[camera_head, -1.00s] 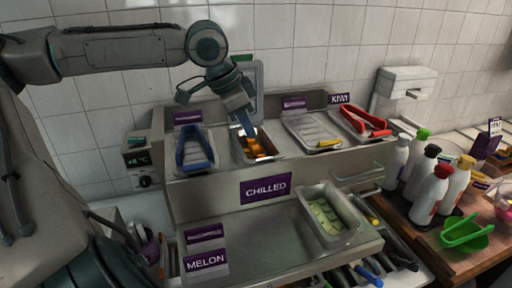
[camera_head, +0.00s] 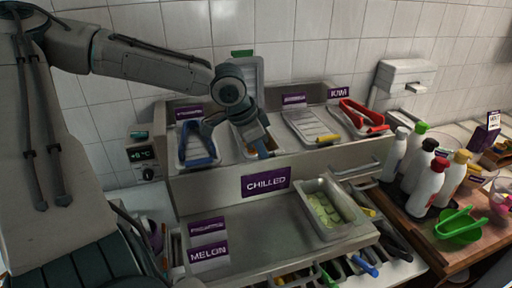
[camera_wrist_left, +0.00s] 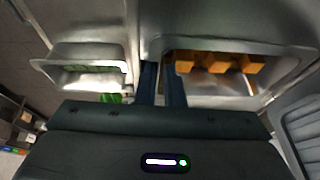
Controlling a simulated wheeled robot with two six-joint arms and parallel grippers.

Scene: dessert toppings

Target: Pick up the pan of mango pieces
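The pan of mango pieces (camera_head: 247,151) sits in the upper row of the chilled counter, with orange chunks inside, partly hidden by my left gripper. My left gripper (camera_head: 262,151) points down at the pan's near edge. In the left wrist view the orange mango pieces (camera_wrist_left: 222,63) lie right of my left gripper's two blue fingers (camera_wrist_left: 162,88). The fingers are close together with a narrow gap, one on each side of the pan's edge. I cannot tell whether they press on it. My right gripper is not in view.
A pan with blue tongs (camera_head: 196,146) stands left of the mango pan, and an empty-looking pan (camera_head: 308,126) right of it. A pan of pale green pieces (camera_head: 328,208) sits on the lower counter. Bottles (camera_head: 427,183) stand at the right. A tiled wall rises behind.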

